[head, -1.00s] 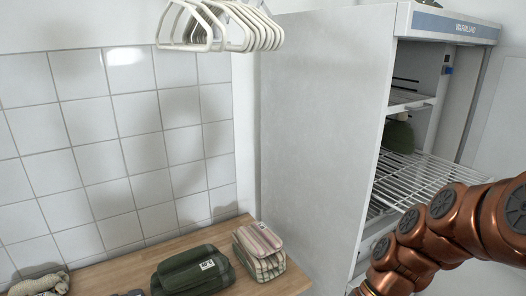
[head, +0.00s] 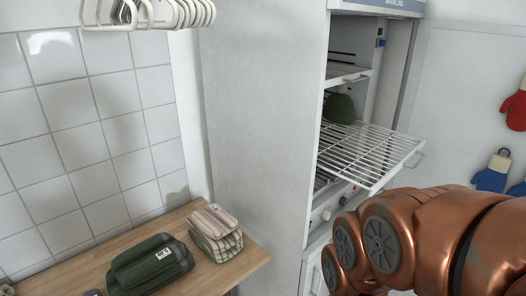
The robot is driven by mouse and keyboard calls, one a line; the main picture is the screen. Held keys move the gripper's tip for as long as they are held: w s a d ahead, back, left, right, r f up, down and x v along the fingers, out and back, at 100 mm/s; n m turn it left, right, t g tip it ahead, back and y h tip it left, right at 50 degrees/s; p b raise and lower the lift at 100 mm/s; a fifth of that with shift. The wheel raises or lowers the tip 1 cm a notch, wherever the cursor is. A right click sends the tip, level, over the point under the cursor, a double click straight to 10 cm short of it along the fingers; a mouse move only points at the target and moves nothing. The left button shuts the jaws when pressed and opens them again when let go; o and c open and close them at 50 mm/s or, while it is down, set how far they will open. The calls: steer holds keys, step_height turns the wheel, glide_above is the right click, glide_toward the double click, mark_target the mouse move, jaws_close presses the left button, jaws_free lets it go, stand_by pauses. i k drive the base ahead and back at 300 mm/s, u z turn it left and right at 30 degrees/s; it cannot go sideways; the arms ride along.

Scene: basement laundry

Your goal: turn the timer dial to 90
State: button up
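The white drying cabinet (head: 258,120) stands open in the middle of the head view. On its front, below the pulled-out wire rack, is a panel with small round knobs (head: 327,214). I cannot tell which of them is the timer dial, and no numbers or pointer can be read at this size. My copper arm crosses the lower right, in front of the cabinet's lower part, and covers some of the area beside the panel. My gripper is out of the picture, so its state and its distance from the knobs do not show.
The wire rack (head: 369,151) juts out above the panel. A dark green item (head: 338,108) lies inside the cabinet. A wooden counter (head: 232,266) at left holds folded green cloth (head: 150,266) and striped cloth (head: 215,232). Hangers (head: 150,14) hang above; red and blue mittens (head: 490,178) hang at right.

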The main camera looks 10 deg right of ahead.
mark_target(343, 202)
steer(key=z, duration=2)
steer(key=i, duration=1.65)
steer(key=u, duration=2.55)
